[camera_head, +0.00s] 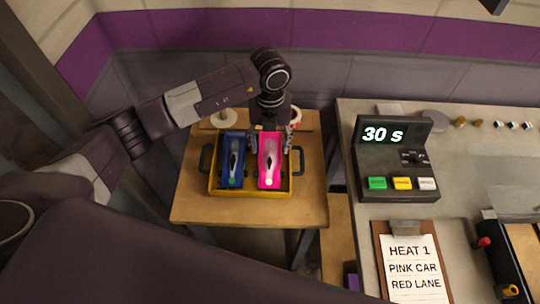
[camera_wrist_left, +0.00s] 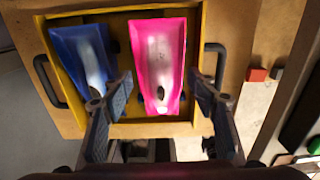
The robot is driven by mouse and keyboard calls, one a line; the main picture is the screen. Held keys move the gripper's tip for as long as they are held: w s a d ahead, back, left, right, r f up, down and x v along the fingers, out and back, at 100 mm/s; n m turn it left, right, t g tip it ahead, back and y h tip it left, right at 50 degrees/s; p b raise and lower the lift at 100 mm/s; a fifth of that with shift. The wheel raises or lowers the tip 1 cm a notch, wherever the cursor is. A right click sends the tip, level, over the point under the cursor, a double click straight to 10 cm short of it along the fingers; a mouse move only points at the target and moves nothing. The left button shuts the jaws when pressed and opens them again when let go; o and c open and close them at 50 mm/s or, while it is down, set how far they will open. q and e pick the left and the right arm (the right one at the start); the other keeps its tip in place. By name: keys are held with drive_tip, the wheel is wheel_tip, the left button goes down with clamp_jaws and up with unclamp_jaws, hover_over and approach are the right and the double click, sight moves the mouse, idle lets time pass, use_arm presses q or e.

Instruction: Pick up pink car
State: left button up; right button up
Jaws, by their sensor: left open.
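The pink car (camera_head: 270,165) lies in a yellow tray (camera_head: 250,192) on a small wooden table, to the right of a blue car (camera_head: 232,165). My left gripper (camera_head: 270,146) is over the far end of the pink car, pointing down, with its fingers apart. In the left wrist view the pink car (camera_wrist_left: 158,62) shows ahead between the two open fingers (camera_wrist_left: 158,88). The blue car (camera_wrist_left: 84,62) is beside the left finger. I cannot tell whether either finger touches the pink car. My right gripper is not in view.
The tray has black handles at both sides. A grey counter on the right holds a timer box (camera_head: 397,155) reading 30 s and a clipboard (camera_head: 412,262) reading HEAT 1, PINK CAR, RED LANE. The wooden table (camera_head: 200,212) is bare in front of the tray.

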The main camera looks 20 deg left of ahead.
sight(270, 151)
use_arm(q)
drive_tip(key=shift+w+f+p, duration=0.1)
drive_tip(key=shift+f+p, duration=0.45)
drive_tip(key=shift+f, duration=1.45)
drive_tip(key=c, duration=0.9)
drive_tip(key=shift+c, duration=0.2)
drive_tip(key=shift+r, duration=0.2)
wheel_tip(270, 151, up, 20)
drive_tip(key=b, duration=0.4)
drive_tip(key=shift+f, duration=0.15)
